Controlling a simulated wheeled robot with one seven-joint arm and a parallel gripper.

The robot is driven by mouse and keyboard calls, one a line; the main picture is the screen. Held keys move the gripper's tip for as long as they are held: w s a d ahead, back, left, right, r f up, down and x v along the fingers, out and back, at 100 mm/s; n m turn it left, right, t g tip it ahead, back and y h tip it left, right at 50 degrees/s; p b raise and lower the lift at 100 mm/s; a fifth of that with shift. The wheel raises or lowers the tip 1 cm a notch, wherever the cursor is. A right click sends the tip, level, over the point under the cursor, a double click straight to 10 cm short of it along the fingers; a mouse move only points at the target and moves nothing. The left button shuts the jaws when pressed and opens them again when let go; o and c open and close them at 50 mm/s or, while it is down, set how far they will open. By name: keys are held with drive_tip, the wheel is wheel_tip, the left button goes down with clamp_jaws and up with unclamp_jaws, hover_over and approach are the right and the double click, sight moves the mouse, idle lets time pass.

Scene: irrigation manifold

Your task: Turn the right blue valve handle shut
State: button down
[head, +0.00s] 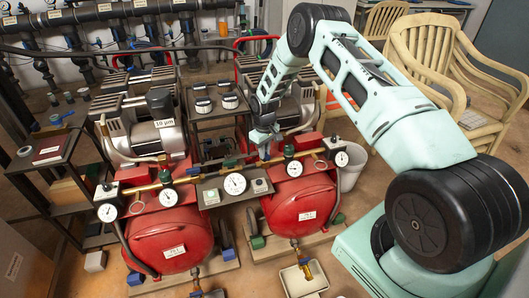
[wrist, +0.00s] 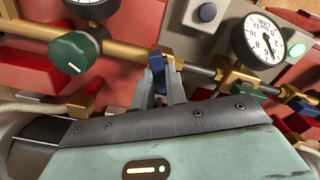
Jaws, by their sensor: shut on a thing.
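The right blue valve handle (wrist: 166,74) sits on the brass pipe (wrist: 125,55) between the green knob (wrist: 72,55) and the gauge panel. My gripper (wrist: 160,82) is shut on this blue handle, with a grey finger on either side. The handle is partly hidden by the fingers, and appears to stand across the pipe. In the head view my gripper (head: 263,150) reaches down to the pipe above the right red tank, and hides most of the handle. The left blue valve handle (head: 164,176) is free, left of the panel.
The panel (head: 212,183) with a round gauge (wrist: 258,38) and buttons is close beside the gripper. Gauges (head: 294,168) and a green knob (head: 289,151) line the pipe. Red tanks (head: 300,203) lie below. A white bucket (head: 350,170) and chairs (head: 425,45) stand at the right.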

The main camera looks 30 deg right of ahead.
drive_tip(key=m, duration=0.5)
drive_tip(key=shift+m, duration=0.4)
idle(0.3)
drive_tip(key=c, duration=1.4)
unclamp_jaws()
drive_tip(key=shift+c, duration=0.2)
drive_tip(key=shift+b, duration=0.3)
wheel_tip(320, 180, up, 18)
drive_tip(key=shift+f+p, duration=0.25)
drive_tip(key=shift+p, duration=0.1)
